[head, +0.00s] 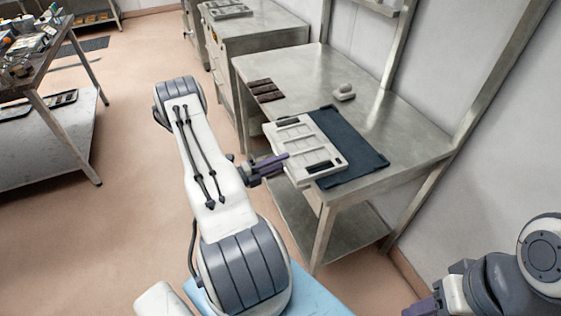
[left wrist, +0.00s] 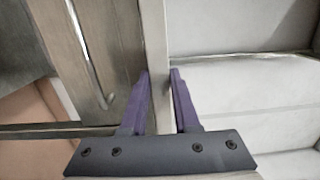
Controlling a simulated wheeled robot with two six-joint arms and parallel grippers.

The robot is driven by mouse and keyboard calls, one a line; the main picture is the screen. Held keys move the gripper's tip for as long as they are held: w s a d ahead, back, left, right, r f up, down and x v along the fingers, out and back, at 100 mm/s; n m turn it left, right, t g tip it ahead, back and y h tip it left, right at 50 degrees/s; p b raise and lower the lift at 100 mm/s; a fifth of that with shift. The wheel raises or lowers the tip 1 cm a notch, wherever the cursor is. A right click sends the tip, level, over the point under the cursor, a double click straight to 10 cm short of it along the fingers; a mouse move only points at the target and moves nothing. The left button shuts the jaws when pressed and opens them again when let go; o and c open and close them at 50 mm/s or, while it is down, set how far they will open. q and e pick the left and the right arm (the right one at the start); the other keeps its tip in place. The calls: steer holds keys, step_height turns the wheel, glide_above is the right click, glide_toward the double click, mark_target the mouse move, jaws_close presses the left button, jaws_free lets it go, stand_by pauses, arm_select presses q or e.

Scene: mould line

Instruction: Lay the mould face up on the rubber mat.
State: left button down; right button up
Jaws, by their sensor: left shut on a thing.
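The mould (head: 299,143) is a pale rectangular plate with ridges dividing rectangular panels and dark slots near two ends. Its panelled side faces up in the head view. It overlaps the left part of the dark blue rubber mat (head: 352,147); I cannot tell whether it touches the mat or hovers above it. My left gripper (head: 279,161) is shut on the mould's left edge. In the left wrist view the mould (left wrist: 235,95) lies right of the purple fingers (left wrist: 160,78), its rim between them. My right gripper (head: 424,306) is partly cut off at the bottom, away from the mat.
The mat lies on a steel table (head: 400,126). Dark brown bars (head: 265,90) and a small pale grey object (head: 344,92) sit behind it. A wall closes off the right. Another tray (head: 228,9) is on a farther steel cabinet. A cluttered bench (head: 38,62) stands left.

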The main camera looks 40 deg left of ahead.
arm_select(q)
steer(key=shift+f+b, duration=0.3)
steer(key=shift+b, duration=0.05)
stand_by(0.6)
steer(key=c, duration=0.6)
jaws_free()
steer(key=shift+o, duration=0.2)
steer(key=shift+s, duration=0.15)
steer(key=b+v, duration=0.2)
steer(key=v, duration=1.2)
steer(key=shift+s+a, duration=0.15)
steer(key=shift+s, duration=0.25)
